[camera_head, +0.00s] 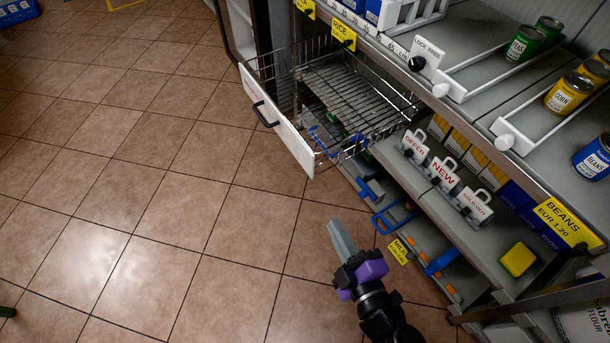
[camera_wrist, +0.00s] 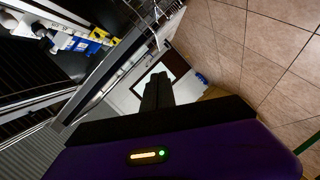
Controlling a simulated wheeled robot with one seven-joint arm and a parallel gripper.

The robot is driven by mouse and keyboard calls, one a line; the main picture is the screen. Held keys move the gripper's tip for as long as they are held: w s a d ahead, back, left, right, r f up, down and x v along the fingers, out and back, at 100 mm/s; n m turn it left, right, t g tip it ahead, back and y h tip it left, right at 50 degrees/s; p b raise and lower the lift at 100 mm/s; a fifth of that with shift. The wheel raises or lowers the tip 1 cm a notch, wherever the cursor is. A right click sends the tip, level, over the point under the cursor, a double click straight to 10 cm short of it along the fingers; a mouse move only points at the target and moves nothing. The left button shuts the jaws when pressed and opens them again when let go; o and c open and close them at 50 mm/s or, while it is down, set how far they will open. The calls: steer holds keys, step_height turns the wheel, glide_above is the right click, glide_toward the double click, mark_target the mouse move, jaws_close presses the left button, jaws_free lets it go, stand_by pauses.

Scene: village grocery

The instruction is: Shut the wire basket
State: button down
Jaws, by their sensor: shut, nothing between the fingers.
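The wire basket (camera_head: 370,112) is a metal wire drawer under the shelf edge, pulled out over the floor. Its white front panel (camera_head: 285,135) carries a dark bar handle (camera_head: 264,114) and faces left. The basket looks empty. My gripper (camera_head: 338,233) is shut and empty, below the basket's near end in the head view and apart from it. Its shut fingers also show in the wrist view (camera_wrist: 157,92). The basket cannot be made out clearly in the wrist view.
Shelves with cans (camera_head: 568,94) and price labels stand at the right. Lower shelves hold signs (camera_head: 443,172) and blue-handled items (camera_head: 395,215) close to my gripper. A yellow-green sponge (camera_head: 517,259) lies on a lower shelf.

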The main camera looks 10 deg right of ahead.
steer(key=w+a+f+n+b, duration=0.2)
steer(key=w+f+n+b, duration=0.1)
steer(key=w+f+b, duration=0.25)
steer(key=n+t+b, duration=0.2)
steer(key=n+b, duration=0.1)
glide_above(305, 160)
steer(key=s+a, duration=0.1)
steer(key=s, duration=0.3)
steer(key=shift+w+f, duration=0.1)
steer(key=shift+f, duration=0.95)
